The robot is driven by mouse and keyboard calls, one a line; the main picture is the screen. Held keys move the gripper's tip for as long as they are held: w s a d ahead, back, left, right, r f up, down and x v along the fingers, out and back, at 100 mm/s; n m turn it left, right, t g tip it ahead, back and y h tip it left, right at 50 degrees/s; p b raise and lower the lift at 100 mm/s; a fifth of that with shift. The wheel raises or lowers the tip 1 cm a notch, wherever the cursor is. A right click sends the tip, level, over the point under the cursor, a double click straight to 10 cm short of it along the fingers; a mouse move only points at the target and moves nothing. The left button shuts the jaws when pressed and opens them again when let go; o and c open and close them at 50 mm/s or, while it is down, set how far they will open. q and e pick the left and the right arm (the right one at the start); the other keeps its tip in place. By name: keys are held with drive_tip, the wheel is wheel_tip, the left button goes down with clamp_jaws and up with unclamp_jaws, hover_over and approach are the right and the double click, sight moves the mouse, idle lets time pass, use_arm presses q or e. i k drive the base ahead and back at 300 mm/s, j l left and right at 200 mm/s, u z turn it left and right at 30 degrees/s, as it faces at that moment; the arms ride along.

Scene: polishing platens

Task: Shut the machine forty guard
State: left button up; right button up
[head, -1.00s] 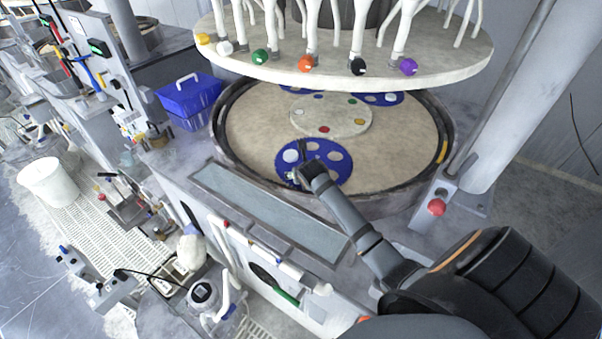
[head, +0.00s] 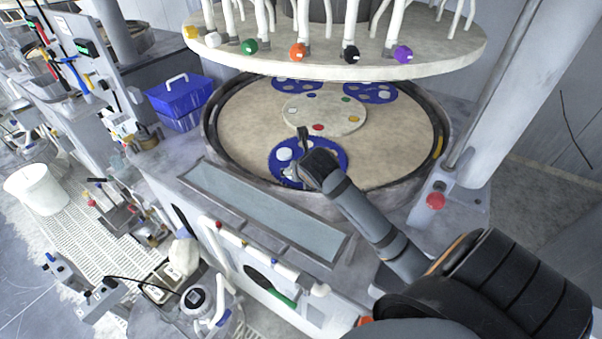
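The polishing machine has a round tan platen (head: 390,145) in a dark-rimmed basin, under a raised pale upper plate (head: 340,65) with coloured knobs along its edge. I cannot pick out a guard or a number forty on it. My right gripper (head: 296,154) reaches in from the lower right and is over the front blue carrier disc (head: 332,154). Its fingers look spread, with one pointing up and one low over the disc. I see nothing between them. Whether it touches the disc is unclear. My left gripper is not in view.
A red button (head: 435,200) sits on the machine's right corner beside a thick grey column (head: 515,85). A blue box (head: 180,95) stands left of the basin. A grey strip panel (head: 262,212) runs along the front ledge. A white bucket (head: 38,190) is at far left.

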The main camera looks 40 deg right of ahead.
sight(288, 243)
drive_tip(key=k+j, duration=1.25)
